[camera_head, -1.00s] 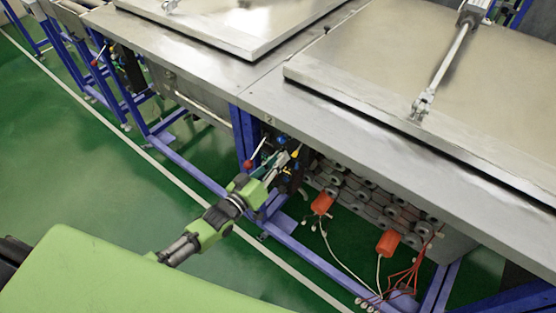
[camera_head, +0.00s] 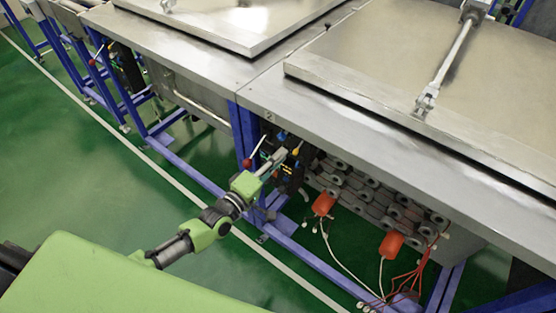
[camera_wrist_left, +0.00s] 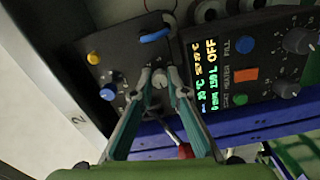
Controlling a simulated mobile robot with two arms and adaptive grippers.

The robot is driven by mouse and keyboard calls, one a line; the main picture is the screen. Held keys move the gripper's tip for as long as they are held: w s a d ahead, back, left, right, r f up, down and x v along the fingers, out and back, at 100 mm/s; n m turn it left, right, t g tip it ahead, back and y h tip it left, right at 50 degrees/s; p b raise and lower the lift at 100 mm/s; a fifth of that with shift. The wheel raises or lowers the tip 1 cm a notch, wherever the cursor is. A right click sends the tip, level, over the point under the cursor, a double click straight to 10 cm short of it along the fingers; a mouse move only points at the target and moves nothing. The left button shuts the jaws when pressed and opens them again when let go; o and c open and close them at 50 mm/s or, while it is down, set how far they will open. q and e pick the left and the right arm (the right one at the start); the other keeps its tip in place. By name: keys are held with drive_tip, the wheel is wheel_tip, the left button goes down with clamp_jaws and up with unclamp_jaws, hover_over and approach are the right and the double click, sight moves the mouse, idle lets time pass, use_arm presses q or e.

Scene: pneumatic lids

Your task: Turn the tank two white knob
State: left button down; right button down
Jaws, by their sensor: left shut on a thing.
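The white knob (camera_wrist_left: 160,80) sits on a dark valve panel (camera_wrist_left: 125,62) in the left wrist view. My left gripper (camera_wrist_left: 160,77) has its two fingertips shut on the knob, one on each side, and they hide part of it. My right gripper is not in view.
Beside the knob are a yellow knob (camera_wrist_left: 93,58), a blue knob (camera_wrist_left: 107,93) and a blue handle (camera_wrist_left: 155,35). A control box (camera_wrist_left: 250,65) with a display reading OFF is to the right. A red-tipped lever (camera_head: 247,163) stands close to my gripper.

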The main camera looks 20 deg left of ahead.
use_arm(q)
drive_tip(key=shift+n, duration=0.7)
drive_tip(key=c, duration=2)
unclamp_jaws()
drive_tip(key=shift+s+a, duration=0.1)
drive_tip(key=v, duration=1.1)
drive_tip(key=shift+s+a, duration=0.1)
drive_tip(key=shift+s, duration=0.3)
